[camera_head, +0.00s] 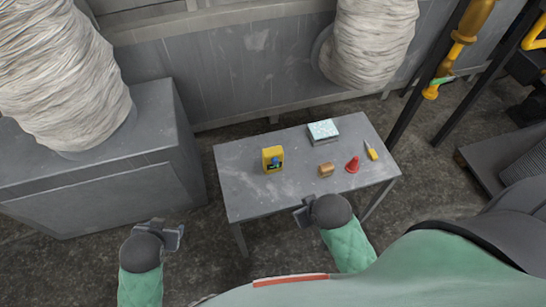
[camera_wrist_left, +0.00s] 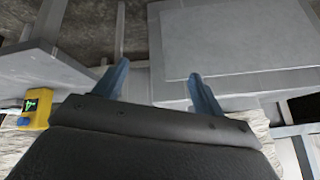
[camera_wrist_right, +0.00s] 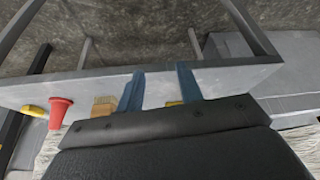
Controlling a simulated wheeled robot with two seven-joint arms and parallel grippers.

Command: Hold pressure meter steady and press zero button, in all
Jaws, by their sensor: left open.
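The yellow pressure meter (camera_head: 273,160) stands on the grey table, left of its middle. Its dark screen with green marks shows in the left wrist view (camera_wrist_left: 37,108); a blue spot shows on its face in the head view. The zero button is too small to make out. My left gripper (camera_head: 172,236) is open and empty, left of the table and apart from the meter. My right gripper (camera_head: 302,212) is at the table's front edge, right of and nearer than the meter. Its fingers (camera_wrist_right: 160,90) are apart with nothing gripped; a bit of yellow shows behind them.
The grey table (camera_head: 240,195) also holds a tan block (camera_head: 326,170), a red cone (camera_head: 352,165), a yellow-handled screwdriver (camera_head: 372,153) and a pale speckled box (camera_head: 323,132). A grey cabinet (camera_head: 100,190) stands left. The table's front left is clear.

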